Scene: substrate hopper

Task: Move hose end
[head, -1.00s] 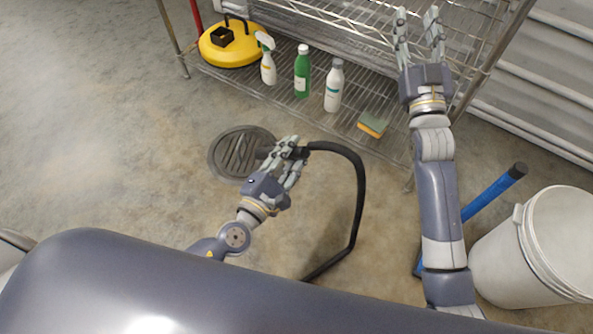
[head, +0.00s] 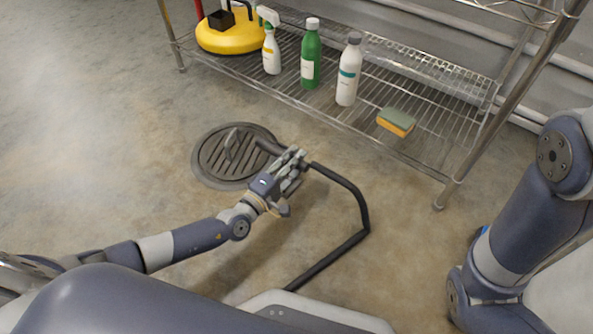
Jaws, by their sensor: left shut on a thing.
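The black hose (head: 362,205) runs up from behind my body, bends, and comes left to my left gripper (head: 292,165). My left gripper is shut around the hose near its end. The hose end (head: 268,147) sticks out to the left past the fingers, at the right edge of the round floor drain (head: 207,168). I cannot tell whether the end touches the grate. A small grey shape shows over the grate; I cannot tell what it is. My right arm shows at the right, but its gripper is out of the picture.
A wire shelf (head: 410,138) stands behind, holding a yellow round machine (head: 235,38), a spray bottle (head: 271,52), a green bottle (head: 311,60), a white bottle (head: 348,75) and a sponge (head: 396,123). A white bucket (head: 565,300) is partly hidden at lower right. Floor at left is clear.

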